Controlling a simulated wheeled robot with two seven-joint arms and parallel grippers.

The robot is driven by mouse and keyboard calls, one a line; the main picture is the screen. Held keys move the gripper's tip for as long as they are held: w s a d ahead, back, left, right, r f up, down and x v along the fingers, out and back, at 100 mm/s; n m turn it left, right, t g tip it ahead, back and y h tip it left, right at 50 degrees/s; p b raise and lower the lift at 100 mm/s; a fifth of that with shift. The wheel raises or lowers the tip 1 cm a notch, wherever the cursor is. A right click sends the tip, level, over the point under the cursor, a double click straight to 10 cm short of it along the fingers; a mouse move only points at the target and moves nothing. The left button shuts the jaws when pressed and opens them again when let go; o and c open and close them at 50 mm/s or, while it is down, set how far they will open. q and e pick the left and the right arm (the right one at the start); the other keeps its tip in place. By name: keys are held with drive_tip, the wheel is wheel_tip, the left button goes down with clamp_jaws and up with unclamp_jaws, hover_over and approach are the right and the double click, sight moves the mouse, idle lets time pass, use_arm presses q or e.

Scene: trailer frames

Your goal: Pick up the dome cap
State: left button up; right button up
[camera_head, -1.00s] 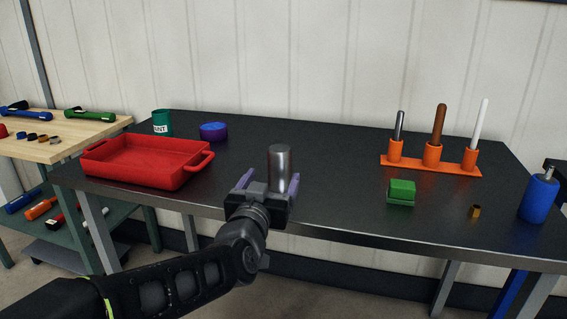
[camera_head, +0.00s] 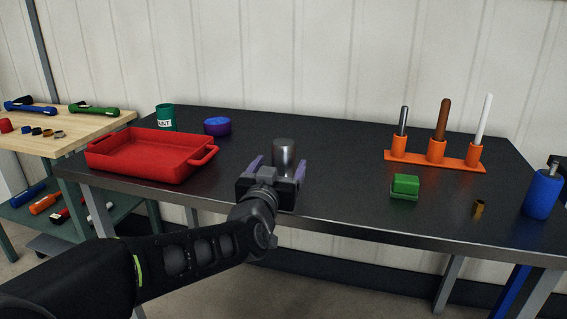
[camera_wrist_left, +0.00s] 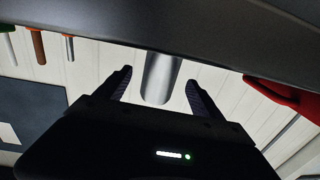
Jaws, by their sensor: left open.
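The dome cap, which I take to be the grey metal cylinder with a rounded top (camera_head: 284,153), stands upright on the black table near its front edge. My left gripper (camera_head: 277,168) is open, with one purple-lined finger on each side of the cylinder. The gripper body hides the cylinder's lower part in the head view. In the left wrist view the cylinder (camera_wrist_left: 160,77) shows between the two spread fingers of my left gripper (camera_wrist_left: 158,80). My right gripper is not in view.
To the right are an orange rack (camera_head: 470,163), a green block (camera_head: 405,184), a small brass piece (camera_head: 479,209) and a blue bottle (camera_head: 541,194).

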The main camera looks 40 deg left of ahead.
sight(284, 159)
use_arm(q)
drive_tip(key=x, duration=0.4)
drive_tip(key=shift+w+f, duration=0.1)
drive_tip(key=shift+f, duration=0.05)
idle(0.4)
drive_tip(key=c, duration=1.6)
drive_tip(key=shift+o, duration=0.2)
wheel_tip(284, 159, up, 10)
drive_tip(key=p, duration=0.3)
drive_tip(key=shift+p, duration=0.4)
